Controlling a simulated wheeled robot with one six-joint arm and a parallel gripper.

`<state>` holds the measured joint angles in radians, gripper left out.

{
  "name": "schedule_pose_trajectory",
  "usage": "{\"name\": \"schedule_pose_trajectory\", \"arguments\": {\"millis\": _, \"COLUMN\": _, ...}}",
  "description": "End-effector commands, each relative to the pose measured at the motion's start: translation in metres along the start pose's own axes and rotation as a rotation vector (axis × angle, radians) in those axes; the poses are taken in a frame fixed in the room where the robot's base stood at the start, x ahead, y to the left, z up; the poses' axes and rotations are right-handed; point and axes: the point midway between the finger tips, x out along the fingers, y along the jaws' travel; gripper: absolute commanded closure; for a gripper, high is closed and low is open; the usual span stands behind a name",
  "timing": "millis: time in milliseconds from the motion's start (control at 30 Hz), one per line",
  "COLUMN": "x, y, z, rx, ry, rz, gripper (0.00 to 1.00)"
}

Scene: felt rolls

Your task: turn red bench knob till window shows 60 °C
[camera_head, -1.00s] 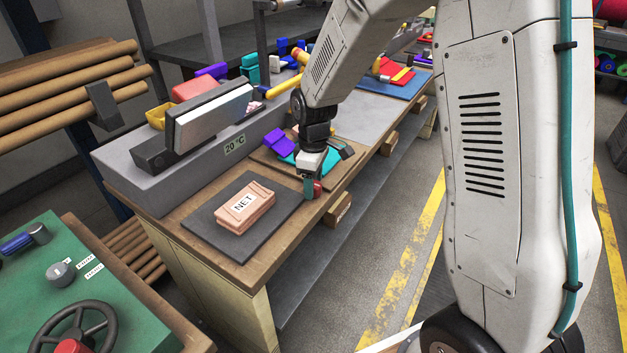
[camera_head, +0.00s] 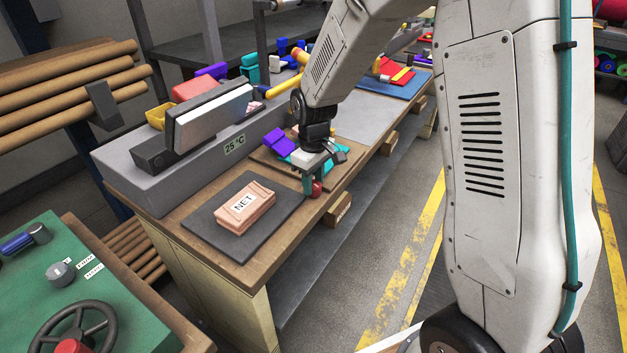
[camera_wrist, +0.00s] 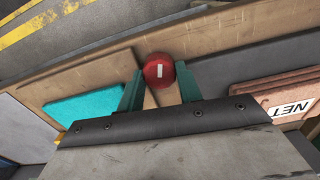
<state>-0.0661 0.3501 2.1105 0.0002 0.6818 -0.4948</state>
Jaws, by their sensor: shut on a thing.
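The red knob (camera_head: 317,188) sits on the front edge of the wooden bench. In the wrist view the knob (camera_wrist: 158,71) is round with a white bar mark, between the two teal fingers. My gripper (camera_head: 312,184) is shut on the knob; in the wrist view the gripper (camera_wrist: 160,85) has a finger on each side of it. The temperature window (camera_head: 235,145) on the grey machine front reads 25 °C in the head view.
A pink block labelled NET (camera_head: 245,207) lies on a dark mat (camera_head: 212,243) left of my gripper. Teal and purple pieces lie on a board (camera_head: 262,155) behind it. A green table (camera_head: 95,255) with a handwheel (camera_head: 75,335) stands front left. The yellow-lined floor to the right is open.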

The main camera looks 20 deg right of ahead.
Motion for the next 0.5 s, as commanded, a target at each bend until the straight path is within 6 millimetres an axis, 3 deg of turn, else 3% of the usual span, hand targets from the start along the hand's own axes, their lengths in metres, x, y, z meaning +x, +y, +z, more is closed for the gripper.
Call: {"name": "schedule_pose_trajectory", "arguments": {"millis": 500, "x": -0.0010, "y": 0.0021, "z": -0.0006, "rx": 0.492, "ry": 0.003, "rz": 0.002, "gripper": 0.88}}
